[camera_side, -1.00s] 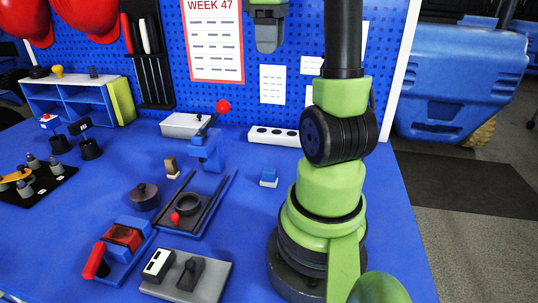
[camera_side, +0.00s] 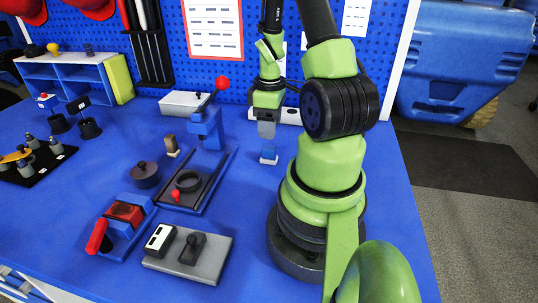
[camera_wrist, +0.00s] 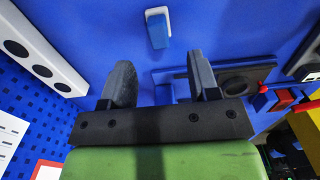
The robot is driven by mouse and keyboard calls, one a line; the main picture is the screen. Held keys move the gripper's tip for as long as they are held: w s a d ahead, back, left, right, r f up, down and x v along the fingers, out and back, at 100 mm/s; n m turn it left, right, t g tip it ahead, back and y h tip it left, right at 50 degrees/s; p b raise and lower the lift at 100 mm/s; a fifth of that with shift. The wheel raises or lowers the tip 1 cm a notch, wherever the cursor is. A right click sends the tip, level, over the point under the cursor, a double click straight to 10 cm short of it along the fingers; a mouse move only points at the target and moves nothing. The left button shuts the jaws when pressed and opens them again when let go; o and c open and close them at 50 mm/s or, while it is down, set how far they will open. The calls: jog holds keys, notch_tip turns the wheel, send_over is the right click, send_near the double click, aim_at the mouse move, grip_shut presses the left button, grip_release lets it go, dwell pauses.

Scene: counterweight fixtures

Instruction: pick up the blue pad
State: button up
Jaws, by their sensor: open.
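The blue pad (camera_side: 268,155) is a small blue block with a white part under it, standing alone on the blue table. My gripper (camera_side: 267,137) is just above it, pointing down. In the side view its fingertips look very close to the pad's top, and I cannot tell if they touch. In the wrist view the pad (camera_wrist: 158,33) lies beyond the fingertips, roughly in line with the gap between them. My gripper (camera_wrist: 162,72) is open there, with nothing between its two fingers.
A blue clamp fixture with a red ball (camera_side: 222,83) stands left of my gripper. A dark tray with a ring (camera_side: 187,181) lies front left. A white strip with dark holes (camera_wrist: 38,45) is behind the pad. The table right around the pad is clear.

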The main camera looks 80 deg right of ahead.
aim_at(269, 147)
jog(key=shift+w+d+f, duration=0.1)
jog(key=shift+w+f, duration=0.05)
jog(key=shift+f, duration=3.75)
jog(key=shift+c, duration=0.2)
jog(key=c, duration=1)
